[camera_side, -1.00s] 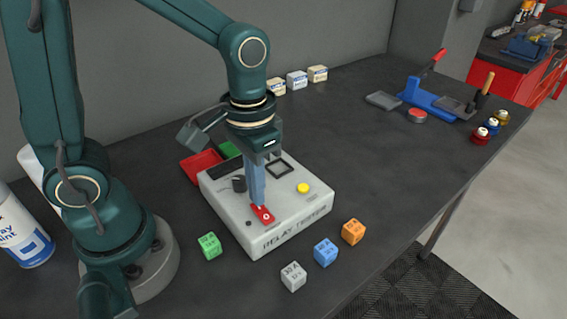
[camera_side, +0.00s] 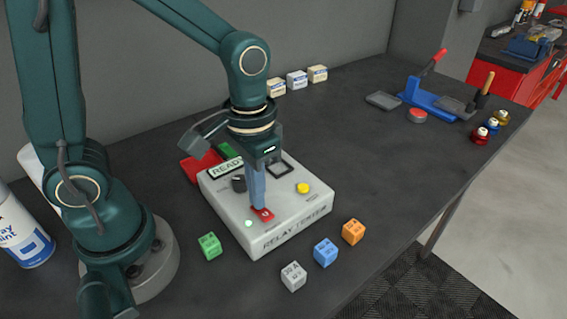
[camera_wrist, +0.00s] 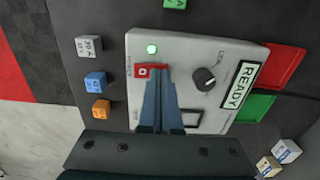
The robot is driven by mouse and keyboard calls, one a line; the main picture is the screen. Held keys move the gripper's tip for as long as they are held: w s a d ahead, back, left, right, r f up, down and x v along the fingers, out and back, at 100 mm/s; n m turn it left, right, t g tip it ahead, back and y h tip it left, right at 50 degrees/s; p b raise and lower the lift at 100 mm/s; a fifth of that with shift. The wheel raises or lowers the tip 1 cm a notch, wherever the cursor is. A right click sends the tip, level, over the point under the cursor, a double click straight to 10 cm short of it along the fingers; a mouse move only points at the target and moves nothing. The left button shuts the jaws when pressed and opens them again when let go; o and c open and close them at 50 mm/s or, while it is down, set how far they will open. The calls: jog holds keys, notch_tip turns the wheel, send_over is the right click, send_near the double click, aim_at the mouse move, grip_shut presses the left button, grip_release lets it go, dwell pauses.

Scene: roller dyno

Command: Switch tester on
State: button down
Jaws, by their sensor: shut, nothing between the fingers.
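The relay tester (camera_side: 290,215) is a pale grey box on the dark bench. Its display (camera_wrist: 240,85) reads READY in the wrist view, and a small round light (camera_side: 248,223) glows pale green; it also shows in the wrist view (camera_wrist: 151,49). The red power switch (camera_side: 264,215) is on the tester's top, with part of it (camera_wrist: 146,71) hidden by my fingers in the wrist view. My gripper (camera_side: 258,207) is shut and empty, pointing down with its tips at the red switch; I cannot tell whether they touch it. A black knob (camera_side: 239,184) and a yellow button (camera_side: 303,188) are also on the top.
Green (camera_side: 209,246), white (camera_side: 293,276), blue (camera_side: 325,252) and orange (camera_side: 353,231) cubes lie in front of the tester. Red (camera_side: 199,167) and green trays are behind it. Small boxes (camera_side: 297,80) stand by the wall.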

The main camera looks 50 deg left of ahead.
notch_tip(320, 180, up, 7)
jog(key=shift+f, duration=0.15)
dwell(0.6)
